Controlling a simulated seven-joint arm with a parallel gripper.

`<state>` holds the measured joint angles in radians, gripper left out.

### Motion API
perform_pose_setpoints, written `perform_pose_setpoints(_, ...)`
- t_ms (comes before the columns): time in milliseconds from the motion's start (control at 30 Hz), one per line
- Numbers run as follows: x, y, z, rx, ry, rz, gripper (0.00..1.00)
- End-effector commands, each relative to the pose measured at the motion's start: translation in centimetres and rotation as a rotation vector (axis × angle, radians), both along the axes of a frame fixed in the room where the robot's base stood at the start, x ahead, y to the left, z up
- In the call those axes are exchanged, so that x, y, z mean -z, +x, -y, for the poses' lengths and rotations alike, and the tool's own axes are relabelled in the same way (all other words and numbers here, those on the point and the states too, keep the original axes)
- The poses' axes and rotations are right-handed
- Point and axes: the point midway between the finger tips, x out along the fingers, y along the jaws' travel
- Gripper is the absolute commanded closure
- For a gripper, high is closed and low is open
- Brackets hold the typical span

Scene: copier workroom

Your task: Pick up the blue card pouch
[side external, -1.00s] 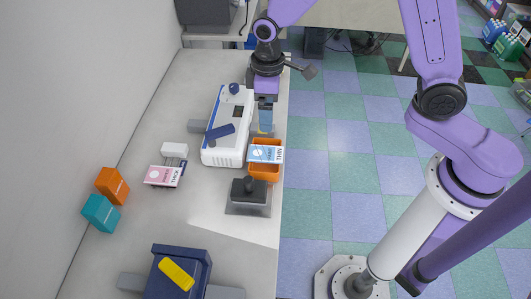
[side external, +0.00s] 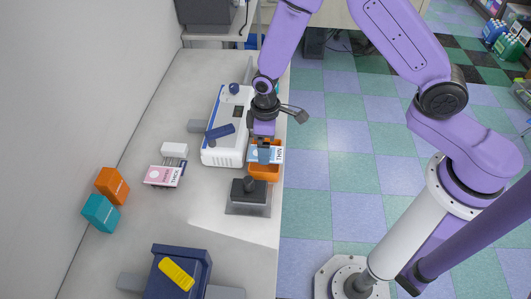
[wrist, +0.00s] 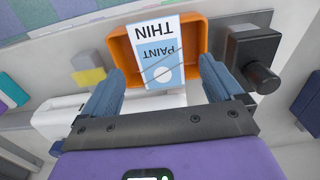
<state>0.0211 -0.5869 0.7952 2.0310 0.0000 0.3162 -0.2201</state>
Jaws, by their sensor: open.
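The blue card pouch (side external: 279,155) has a white and light-blue face with the words THIN and PAINT. It lies in the orange tray (side external: 264,175), tilted up against its rim. The pouch also shows in the wrist view (wrist: 158,60), in the tray (wrist: 198,35). My gripper (side external: 264,158) is over the tray, pointing down. In the wrist view my gripper (wrist: 161,68) has its two blue-grey fingers spread, with the pouch's near end lying between them in the picture. Nothing is held. Whether the fingers touch the pouch cannot be told.
A white machine (side external: 224,145) stands left of the tray. A black-handled tool (side external: 249,193) on a plate sits just in front of it. A pink pouch marked THICK (side external: 163,175) lies further left. Orange (side external: 112,185) and teal (side external: 100,213) boxes stand by the wall.

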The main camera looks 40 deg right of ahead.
Motion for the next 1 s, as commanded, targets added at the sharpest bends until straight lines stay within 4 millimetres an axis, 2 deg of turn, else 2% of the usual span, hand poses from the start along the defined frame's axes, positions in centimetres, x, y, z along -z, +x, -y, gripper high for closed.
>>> perform_pose_setpoints(200,2.1,0.1,0.0,0.001,0.001,0.001,0.06)
perform_pose_setpoints(500,2.3,0.1,0.0,0.001,0.001,0.002,0.06)
perform_pose_setpoints(567,2.3,0.1,0.0,0.001,0.001,0.002,0.26)
perform_pose_setpoints(600,2.3,0.1,0.0,0.000,0.001,0.002,0.39)
perform_pose_setpoints(700,2.3,0.1,0.0,0.000,0.001,0.002,0.66)
perform_pose_setpoints(767,2.3,0.1,0.0,0.000,0.001,0.002,0.66)
perform_pose_setpoints(800,2.3,0.1,0.0,0.000,0.001,0.002,0.71)
perform_pose_setpoints(1000,2.3,0.1,0.0,0.000,0.001,0.002,0.71)
